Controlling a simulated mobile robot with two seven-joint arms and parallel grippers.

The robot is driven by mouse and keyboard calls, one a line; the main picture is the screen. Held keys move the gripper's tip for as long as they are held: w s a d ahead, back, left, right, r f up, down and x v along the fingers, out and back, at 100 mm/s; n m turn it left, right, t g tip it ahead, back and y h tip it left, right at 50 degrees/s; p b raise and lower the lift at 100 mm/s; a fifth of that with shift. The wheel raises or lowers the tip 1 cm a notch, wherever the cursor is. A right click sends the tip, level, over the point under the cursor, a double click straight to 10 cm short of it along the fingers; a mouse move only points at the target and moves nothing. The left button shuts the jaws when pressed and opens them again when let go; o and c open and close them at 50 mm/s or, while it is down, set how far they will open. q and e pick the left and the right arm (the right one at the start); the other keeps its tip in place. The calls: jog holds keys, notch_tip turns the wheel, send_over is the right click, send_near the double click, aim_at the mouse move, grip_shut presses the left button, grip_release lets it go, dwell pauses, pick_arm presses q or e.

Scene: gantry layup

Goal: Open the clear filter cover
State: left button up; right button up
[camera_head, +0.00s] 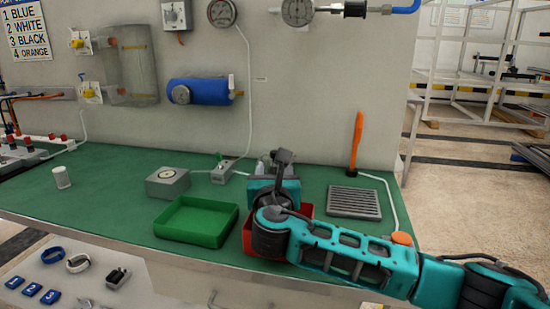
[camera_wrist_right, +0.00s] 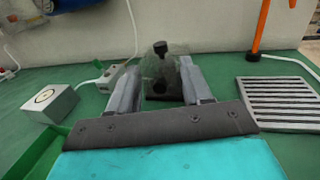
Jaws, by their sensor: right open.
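A clear, see-through cover with a black knob (camera_wrist_right: 160,72) stands on the bench in the right wrist view, and it looks like the filter cover. My right gripper (camera_wrist_right: 158,84) is open, with one finger to each side of the cover in that picture. I cannot tell whether the fingers touch it or how far beyond them it stands. In the head view my right gripper (camera_head: 272,164) is over the back of the bench, and my wrist hides most of what is there. My left gripper is not in view.
A green tray (camera_head: 197,222) and a red tray (camera_head: 304,211), partly behind my arm, are on the green bench (camera_head: 120,190). A grey box (camera_head: 167,183), a slotted plate (camera_head: 354,202) and an orange-handled tool (camera_head: 356,142) stand nearby. A clear wall housing (camera_head: 132,72) hangs at left.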

aim_at(275, 155)
jog(key=w, duration=0.2)
jog(key=w+b, duration=0.1)
jog(key=w, duration=0.5)
jog(key=shift+w+d+f+b, duration=0.1)
jog(key=shift+w+d+b, duration=0.05)
jog(key=shift+d+b, duration=0.25)
jog(key=shift+w, duration=0.5)
jog(key=c, duration=0.9)
grip_shut()
